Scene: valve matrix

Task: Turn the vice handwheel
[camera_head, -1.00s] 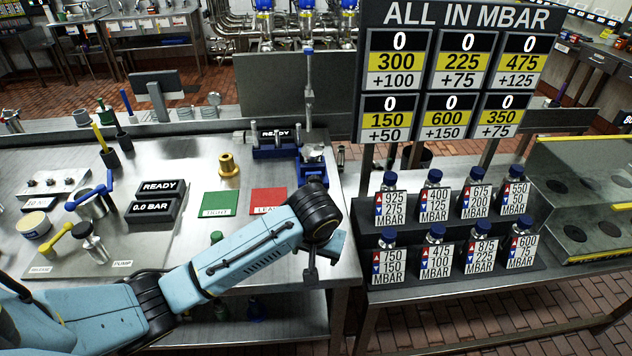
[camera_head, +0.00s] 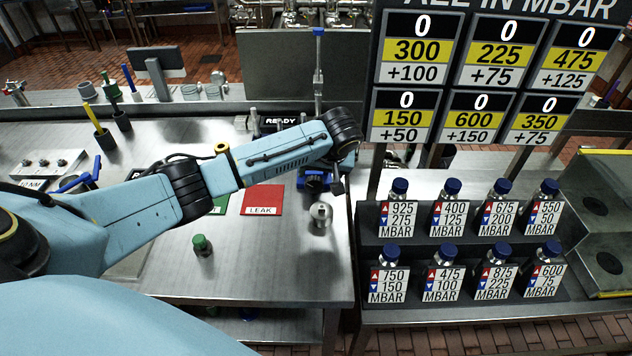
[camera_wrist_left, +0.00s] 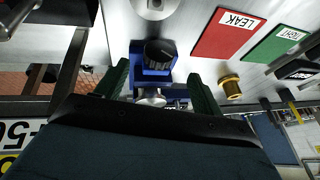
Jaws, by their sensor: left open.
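The blue vice (camera_head: 316,183) stands at the right of the steel bench, partly hidden by my left arm. In the left wrist view, the vice (camera_wrist_left: 150,82) has a black ridged knob (camera_wrist_left: 160,54), which looks like its handwheel. A round steel part (camera_wrist_left: 150,97) shows beyond the knob. My left gripper (camera_head: 338,186) is over the vice, mostly hidden behind the wrist in the head view. In the wrist view, its two dark green fingers (camera_wrist_left: 160,74) are open, one on either side of the vice. I cannot tell whether they touch it. My right gripper is not in view.
A rounded steel piece (camera_head: 320,216) stands on the bench in front of the vice. A red LEAK mat (camera_head: 262,200) lies to its left, with a green-capped piece (camera_head: 202,244) farther left. Several blue-capped bottles (camera_head: 446,271) stand on the right rack.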

